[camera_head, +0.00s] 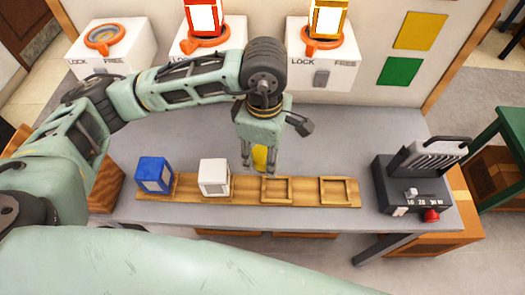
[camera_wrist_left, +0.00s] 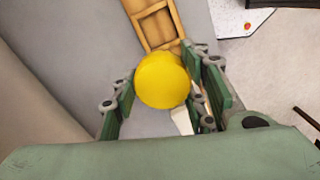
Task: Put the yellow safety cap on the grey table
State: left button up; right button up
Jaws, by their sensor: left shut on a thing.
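The yellow safety cap (camera_head: 260,157) is a round yellow piece between the fingers of my left gripper (camera_head: 257,172), above the grey table (camera_head: 335,150). In the left wrist view the cap (camera_wrist_left: 162,80) shows as a smooth yellow dome, with the green finger pads of the left gripper (camera_wrist_left: 160,98) on both sides. The left gripper is shut on the cap and points down, behind or over the third slot of the wooden rack. The fingers partly hide the cap in the head view. I cannot tell how high it hangs. My right gripper is not in view.
The wooden rack (camera_head: 190,196) along the front holds a blue cube (camera_head: 154,174) and a white cube (camera_head: 214,177); its two right slots are empty. A dark device with a red button (camera_head: 431,215) stands at right. White LOCK/FREE boxes (camera_head: 310,70) line the back. Bare table lies between.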

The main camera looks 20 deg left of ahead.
pick_arm(q)
jog(key=n, duration=0.1)
jog(key=a+f+n, duration=0.1)
jog(key=shift+s+f+n, duration=0.2)
jog(key=shift+n, duration=0.2)
jog(key=shift+w+a+f+n, duration=0.1)
jog(key=shift+f+n, duration=0.05)
jog(key=shift+n, duration=0.15)
jog(key=w+f+p, duration=0.1)
jog(key=w+f, duration=0.1)
jog(key=w, duration=0.1)
jog(key=w+a+f+p, duration=0.1)
jog(key=w+f, duration=0.1)
jog(key=w, duration=0.2)
jog(key=w+a+f, duration=0.1)
jog(key=w+f, duration=0.1)
jog(key=w, duration=0.1)
jog(key=shift+w+a+f+p, duration=0.2)
jog(key=shift+w+f+p, duration=0.15)
jog(key=shift+w+p, duration=0.05)
jog(key=shift+w+f, duration=0.15)
jog(key=shift+f, duration=0.05)
notch_tip(320, 180, down, 3)
jog(key=shift+a+f+p, duration=0.1)
jog(key=shift+p, duration=0.55)
jog(key=shift+f, duration=0.35)
